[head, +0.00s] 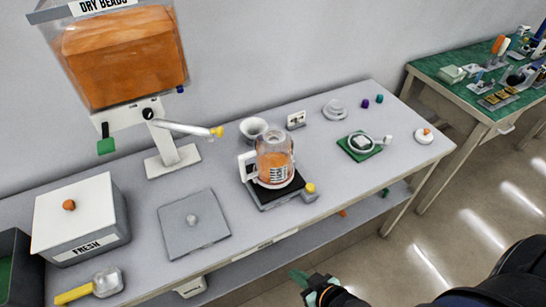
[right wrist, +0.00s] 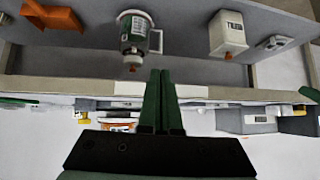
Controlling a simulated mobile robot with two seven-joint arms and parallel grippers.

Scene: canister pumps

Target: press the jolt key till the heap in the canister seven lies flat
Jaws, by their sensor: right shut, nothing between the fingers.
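A clear canister (head: 274,160) with a white handle on its left holds orange beads in the head view. It stands on a black base plate (head: 267,195). Its label is too small to read, and I cannot tell whether the beads' top is flat or heaped. A yellow-topped key (head: 310,188) sits at the right end of the plate, apart from the canister. My right gripper (head: 298,274) is shut and empty, out in front of the table's front edge and clear of the key. Its green fingers (right wrist: 160,100) are together in the right wrist view. My left gripper is not seen.
A dry beads hopper (head: 125,55) with a lever stands behind left. A white fresh box (head: 80,220), a grey lid (head: 193,222) and a yellow-handled scoop (head: 92,288) lie left. A green pad (head: 359,146) is right. A lower shelf (head: 250,268) runs beneath the tabletop.

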